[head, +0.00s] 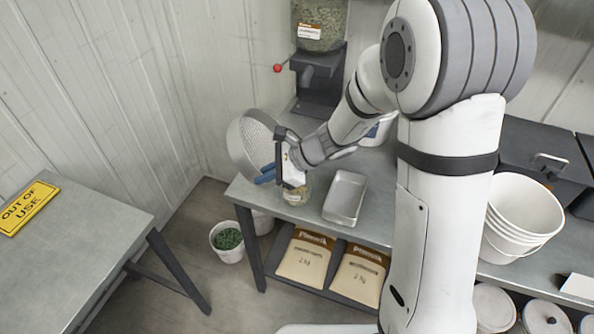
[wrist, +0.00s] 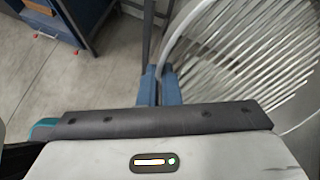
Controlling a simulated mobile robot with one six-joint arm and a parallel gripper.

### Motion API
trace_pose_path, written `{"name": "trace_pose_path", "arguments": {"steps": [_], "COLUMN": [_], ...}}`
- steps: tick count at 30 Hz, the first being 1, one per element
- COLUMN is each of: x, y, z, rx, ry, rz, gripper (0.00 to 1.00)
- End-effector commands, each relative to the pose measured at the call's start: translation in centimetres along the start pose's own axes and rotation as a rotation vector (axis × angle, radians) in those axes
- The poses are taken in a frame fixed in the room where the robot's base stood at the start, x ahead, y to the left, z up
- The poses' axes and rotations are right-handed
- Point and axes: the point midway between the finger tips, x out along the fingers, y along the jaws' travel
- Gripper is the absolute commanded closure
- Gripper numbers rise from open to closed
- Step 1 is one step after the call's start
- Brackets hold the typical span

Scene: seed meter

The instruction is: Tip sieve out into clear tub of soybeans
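The sieve (head: 247,146) is a round, pale metal mesh with a rim. It is tilted steeply, almost on edge, above the left end of the steel bench. In the wrist view the sieve (wrist: 245,55) fills the upper right, with its rim at the fingers. My gripper (head: 266,174) has blue fingers; in the wrist view they (wrist: 159,80) are close together on the sieve's rim. A small clear tub (head: 296,193) with yellowish contents stands on the bench below my gripper, partly hidden by it. Whether anything lies in the sieve cannot be seen.
A metal tray (head: 345,197) sits right of the tub. A seed hopper with a red-knobbed lever (head: 318,80) stands behind. A white bucket of green pellets (head: 227,241) is on the floor. Paper sacks (head: 305,258) lie on the lower shelf. Another table (head: 85,255) bears an "OUT OF USE" sign.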

Motion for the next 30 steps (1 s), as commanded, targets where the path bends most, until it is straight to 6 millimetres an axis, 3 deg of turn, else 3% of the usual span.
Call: {"name": "trace_pose_path", "arguments": {"steps": [6, 24, 30], "x": [-0.1, 4.8, 5.3], "y": [-0.3, -0.3, -0.5], "z": [1.3, 1.3, 1.9], "rx": [-0.003, -0.002, 0.001], "ry": [0.095, 0.385, 0.445], "rz": [0.026, 0.1, 0.115], "gripper": [1.0, 1.0, 1.0]}}
